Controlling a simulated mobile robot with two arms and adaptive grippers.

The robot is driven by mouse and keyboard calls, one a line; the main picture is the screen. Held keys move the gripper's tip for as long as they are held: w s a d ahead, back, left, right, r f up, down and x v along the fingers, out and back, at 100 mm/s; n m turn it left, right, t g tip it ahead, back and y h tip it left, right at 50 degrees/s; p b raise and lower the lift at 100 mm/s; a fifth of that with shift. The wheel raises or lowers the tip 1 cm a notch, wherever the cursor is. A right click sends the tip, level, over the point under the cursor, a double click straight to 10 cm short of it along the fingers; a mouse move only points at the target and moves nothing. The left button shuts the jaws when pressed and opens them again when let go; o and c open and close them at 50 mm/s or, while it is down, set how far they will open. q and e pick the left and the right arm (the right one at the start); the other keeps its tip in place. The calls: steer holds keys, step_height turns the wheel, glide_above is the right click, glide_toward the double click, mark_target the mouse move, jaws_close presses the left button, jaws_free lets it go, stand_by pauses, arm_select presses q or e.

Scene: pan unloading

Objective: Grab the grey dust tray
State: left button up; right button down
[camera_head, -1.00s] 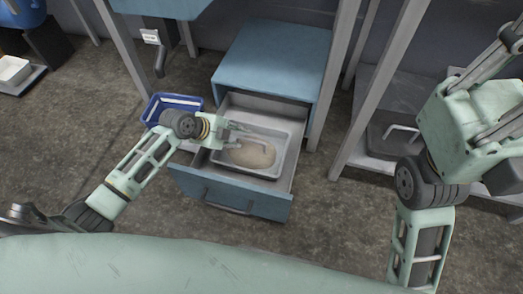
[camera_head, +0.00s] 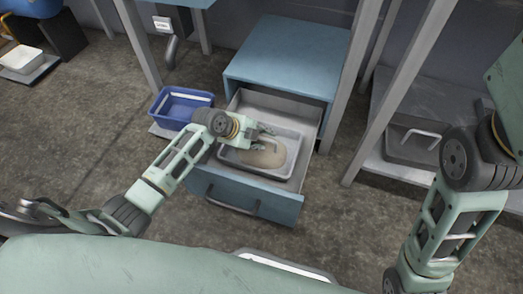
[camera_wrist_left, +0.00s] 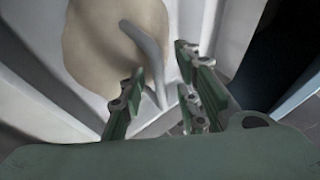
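A light grey tray (camera_head: 290,184) with a beige dust pile (camera_head: 262,154) sits inside the open drawer of a blue cabinet. My left gripper (camera_head: 266,138) is over the tray, above its dust. In the left wrist view my gripper (camera_wrist_left: 160,82) is open, with its fingers apart. The dust (camera_wrist_left: 105,45) lies just beyond the fingers. My right arm is at the right edge, and its gripper is out of view.
The blue drawer front (camera_head: 245,200) and cabinet (camera_head: 290,62) surround the tray. A blue bin (camera_head: 178,112) stands left of the drawer. A dark grey box (camera_head: 412,148) with a light handle sits on a shelf at right. Grey posts stand beside the cabinet.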

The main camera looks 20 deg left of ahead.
arm_select(q)
steer(key=shift+c, duration=0.3)
jaws_close()
stand_by(0.3)
steer(key=shift+r, duration=0.1)
